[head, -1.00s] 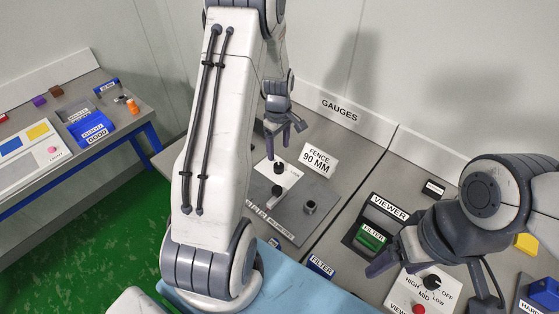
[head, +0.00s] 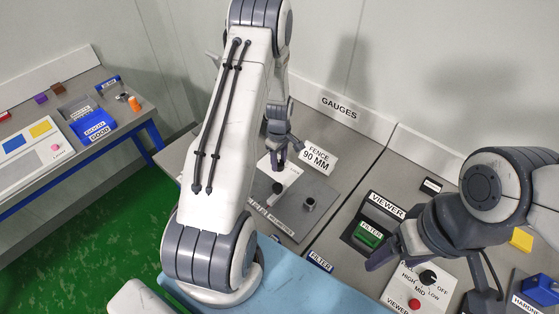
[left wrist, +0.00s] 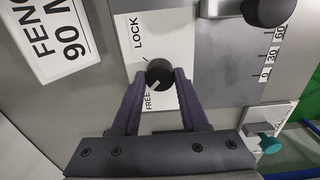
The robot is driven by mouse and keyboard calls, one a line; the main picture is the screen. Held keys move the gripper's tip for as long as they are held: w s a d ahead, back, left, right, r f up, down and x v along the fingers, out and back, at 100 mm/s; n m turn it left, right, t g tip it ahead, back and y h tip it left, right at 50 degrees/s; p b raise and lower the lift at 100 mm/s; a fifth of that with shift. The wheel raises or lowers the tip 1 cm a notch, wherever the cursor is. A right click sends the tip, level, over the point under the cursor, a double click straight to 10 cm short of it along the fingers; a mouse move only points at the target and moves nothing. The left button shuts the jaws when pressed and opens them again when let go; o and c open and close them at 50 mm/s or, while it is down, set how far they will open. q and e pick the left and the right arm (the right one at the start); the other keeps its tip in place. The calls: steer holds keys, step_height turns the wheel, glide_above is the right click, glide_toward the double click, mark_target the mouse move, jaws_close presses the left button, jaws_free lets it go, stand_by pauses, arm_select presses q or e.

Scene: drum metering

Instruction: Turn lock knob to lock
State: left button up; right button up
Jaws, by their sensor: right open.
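The lock knob (left wrist: 159,73) is a round black knob on a white plate (left wrist: 128,30) marked LOCK and FREE. Its pale mark points toward the FREE side. In the left wrist view, the two dark fingers of my left gripper (left wrist: 160,78) stand on either side of the knob, with little or no gap. I cannot tell whether they press on it. In the head view my left gripper (head: 284,160) is low over the fence fixture, largely hiding the knob. My right gripper (head: 385,258) is open and empty, beside the viewer.
A FENCE 90 MM sign (head: 318,158) stands close behind the left gripper. A second black knob (left wrist: 268,10) and a scale (left wrist: 271,55) lie beside the plate. The viewer (head: 386,205), a green filter (head: 368,233) and a rotary switch (head: 427,277) are near my right gripper.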

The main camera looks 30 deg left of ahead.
arm_select(q)
jaws_close()
steer(key=shift+m, duration=0.3)
steer(key=m+b, duration=0.1)
steer(key=m, duration=0.2)
steer(key=m+b, duration=0.1)
steer(key=m, duration=0.4)
steer(key=shift+b, duration=0.4)
steer(key=m, duration=0.4)
steer(key=shift+m+b, duration=0.75)
steer(key=shift+m, duration=1.85)
